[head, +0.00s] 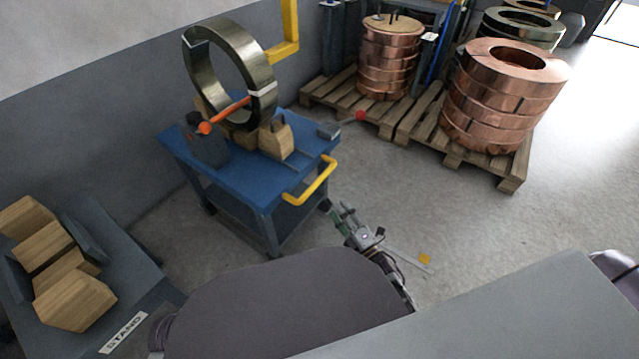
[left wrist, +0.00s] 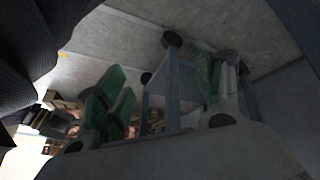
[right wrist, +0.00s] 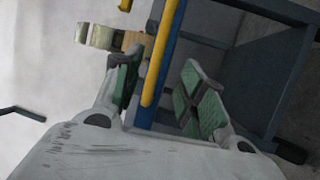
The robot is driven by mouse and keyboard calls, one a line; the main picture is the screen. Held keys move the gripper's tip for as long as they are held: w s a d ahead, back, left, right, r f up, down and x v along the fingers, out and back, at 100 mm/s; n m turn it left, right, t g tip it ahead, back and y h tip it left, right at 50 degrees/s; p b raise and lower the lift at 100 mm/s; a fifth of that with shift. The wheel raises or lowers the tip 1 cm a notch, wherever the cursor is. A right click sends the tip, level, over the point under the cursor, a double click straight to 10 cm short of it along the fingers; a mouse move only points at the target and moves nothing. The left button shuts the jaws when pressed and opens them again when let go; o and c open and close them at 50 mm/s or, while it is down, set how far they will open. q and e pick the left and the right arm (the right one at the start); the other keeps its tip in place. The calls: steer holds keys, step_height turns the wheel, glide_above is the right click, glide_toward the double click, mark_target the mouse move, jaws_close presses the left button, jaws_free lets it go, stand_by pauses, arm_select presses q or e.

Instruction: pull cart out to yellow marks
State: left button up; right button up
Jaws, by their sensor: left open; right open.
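The blue cart (head: 225,168) stands near the grey wall with a yellow handle (head: 325,178) on its near right side. It carries a metal coil ring (head: 262,100) on wooden blocks. My right gripper (head: 342,212) is open, just below and right of the handle. In the right wrist view, the handle (right wrist: 163,50) runs between the spread green-padded fingers (right wrist: 162,90); contact cannot be told. My left gripper (left wrist: 160,95) is open in its wrist view, with cart legs and wheels (left wrist: 172,40) beyond; it is hidden in the head view. A yellow mark (head: 425,259) lies on the floor.
A grey stand (head: 150,275) with wooden blocks is at the lower left. Pallets (head: 515,165) with copper coils (head: 500,100) stand behind at the right. A yellow post (head: 290,25) rises behind the cart. The floor (head: 440,215) between cart and pallets is clear.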

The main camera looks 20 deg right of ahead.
mark_target(320, 183)
steer(key=shift+w, duration=0.1)
steer(key=b+x, duration=0.3)
steer(key=x, duration=1)
steer(key=shift+f, duration=0.1)
arm_select(q)
step_height(320, 183, down, 7)
steer(key=d+t, duration=0.1)
steer(key=shift+d+n+h, duration=0.2)
steer(key=shift+n+h, duration=0.2)
arm_select(e)
steer(key=shift+w+a, duration=0.1)
steer(key=shift+w, duration=0.2)
arm_select(q)
steer(key=shift+f, duration=0.15)
arm_select(e)
jaws_close()
arm_select(q)
steer(key=shift+w+r+t, duration=0.3)
steer(key=shift+w, duration=0.15)
